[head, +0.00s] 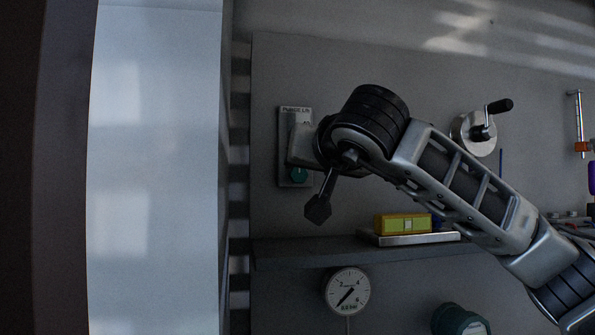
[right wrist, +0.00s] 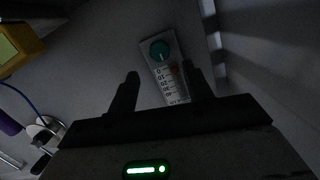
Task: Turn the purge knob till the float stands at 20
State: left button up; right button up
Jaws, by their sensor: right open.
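The green purge knob (head: 299,174) sits at the bottom of a narrow grey plate (head: 284,148) marked PURGE L/h. My right arm hides much of the plate in the head view. The right wrist view shows the green knob (right wrist: 160,50) with a white pointer line and the scale (right wrist: 166,84), numbered 0 to 40. A small reddish spot, perhaps the float (right wrist: 174,70), shows near the 0 end; its exact reading is unclear. My right gripper (right wrist: 160,72) is open and empty, fingers pointing towards the plate, apart from the knob. My left gripper is out of view.
A shelf (head: 300,252) below the plate carries a yellow box (head: 403,223). A round gauge (head: 347,291) hangs under it. A handwheel with a black crank (head: 475,133) is at the right. A pale column (head: 155,170) stands at the left.

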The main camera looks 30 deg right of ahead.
aim_at(299, 174)
jog(key=p+x, duration=0.2)
jog(key=x, duration=0.4)
jog(key=shift+w+d+f, duration=0.1)
jog(key=shift+w+d, duration=0.05)
jog(key=shift+w, duration=0.1)
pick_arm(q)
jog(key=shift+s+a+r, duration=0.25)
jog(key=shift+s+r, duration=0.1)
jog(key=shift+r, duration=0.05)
pick_arm(e)
jog(key=shift+w+f, duration=0.1)
jog(key=shift+w, duration=0.25)
jog(key=c, duration=0.7)
jog(key=o, duration=0.7)
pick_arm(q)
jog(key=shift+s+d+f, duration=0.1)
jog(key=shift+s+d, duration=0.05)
